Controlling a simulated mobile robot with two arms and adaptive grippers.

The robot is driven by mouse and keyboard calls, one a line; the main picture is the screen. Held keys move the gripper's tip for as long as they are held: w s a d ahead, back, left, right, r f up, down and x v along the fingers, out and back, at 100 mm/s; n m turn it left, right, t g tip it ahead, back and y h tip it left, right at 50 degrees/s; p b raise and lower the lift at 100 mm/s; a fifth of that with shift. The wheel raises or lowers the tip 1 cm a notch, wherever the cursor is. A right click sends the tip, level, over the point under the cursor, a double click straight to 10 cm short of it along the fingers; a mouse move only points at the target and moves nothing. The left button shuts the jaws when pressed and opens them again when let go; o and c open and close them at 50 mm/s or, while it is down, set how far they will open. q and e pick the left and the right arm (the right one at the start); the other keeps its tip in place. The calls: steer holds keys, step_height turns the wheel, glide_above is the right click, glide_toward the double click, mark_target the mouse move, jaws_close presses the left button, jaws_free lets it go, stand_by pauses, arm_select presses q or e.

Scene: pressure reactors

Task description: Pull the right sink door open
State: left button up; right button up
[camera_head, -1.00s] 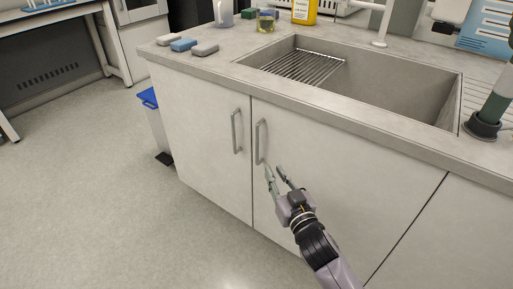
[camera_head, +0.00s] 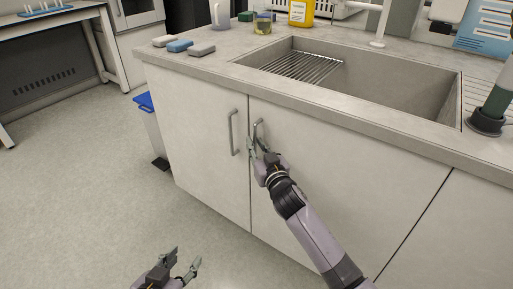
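The right sink door (camera_head: 345,165) is a pale panel under the sink and looks shut, flush with its neighbour. Its upright metal handle (camera_head: 258,125) is near the door's left edge; the lower part is hidden by my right gripper. My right gripper (camera_head: 257,141) is at this handle, with its fingers apart; I cannot tell if they touch it. My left gripper (camera_head: 186,255) is low in the view, open and empty, over the floor in front of the cabinet. The left sink door (camera_head: 195,140) is shut, with its own handle (camera_head: 233,132).
The countertop (camera_head: 310,105) overhangs the doors and holds the sink basin (camera_head: 395,85). Several sponges (camera_head: 180,45) lie at its left corner. A blue-lidded bin (camera_head: 146,101) stands beside the cabinet. The floor (camera_head: 80,190) at the left is clear.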

steer(key=shift+c, duration=0.3)
jaws_close()
stand_by(0.5)
